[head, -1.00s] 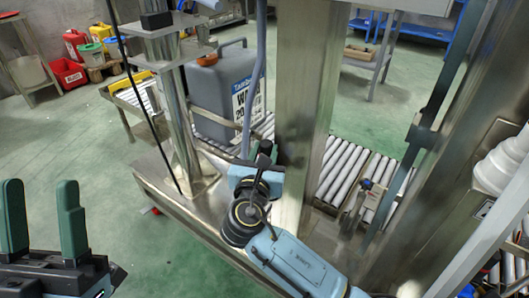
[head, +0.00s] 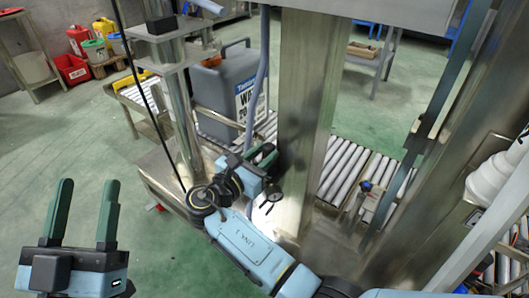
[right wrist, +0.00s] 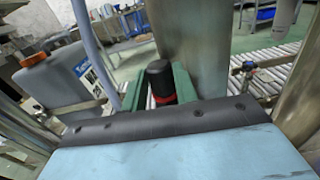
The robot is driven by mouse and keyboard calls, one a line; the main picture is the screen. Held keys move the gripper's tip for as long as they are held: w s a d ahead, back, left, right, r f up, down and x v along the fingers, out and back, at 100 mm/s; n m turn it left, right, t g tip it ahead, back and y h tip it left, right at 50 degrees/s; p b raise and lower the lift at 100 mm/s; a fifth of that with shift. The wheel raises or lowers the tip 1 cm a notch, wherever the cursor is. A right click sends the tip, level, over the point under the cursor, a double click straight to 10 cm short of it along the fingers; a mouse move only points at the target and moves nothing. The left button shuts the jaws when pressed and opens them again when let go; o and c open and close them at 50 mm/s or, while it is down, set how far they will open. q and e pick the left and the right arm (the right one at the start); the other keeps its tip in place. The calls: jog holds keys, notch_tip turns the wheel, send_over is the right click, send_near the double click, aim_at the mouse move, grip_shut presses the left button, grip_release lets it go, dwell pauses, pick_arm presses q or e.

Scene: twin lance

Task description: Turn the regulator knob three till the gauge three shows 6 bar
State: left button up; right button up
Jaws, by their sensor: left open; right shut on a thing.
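In the right wrist view a black knob (right wrist: 159,80) with a red ring at its base stands between the green fingers of my right gripper (right wrist: 159,90). The gripper is shut on it, in front of a steel post. In the head view my right gripper (head: 264,158) is beside the post, and the knob is not clearly visible there. I cannot tell the knob's number. No readable gauge face shows in either view. My left gripper (head: 88,190) is open and empty at the lower left of the head view, well away from the post.
The steel post (head: 303,110) rises at the middle. A grey canister (head: 224,95) stands behind and left of it, also in the right wrist view (right wrist: 62,80). A roller conveyor (head: 345,172) runs behind. A thin black cable hangs at the left. Green floor is clear at the left.

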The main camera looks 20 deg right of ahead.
jog(key=shift+w+m+g+h, duration=0.1)
jog(key=shift+m+g+h, duration=0.45)
jog(key=shift+g, duration=0.25)
jog(key=o, duration=1)
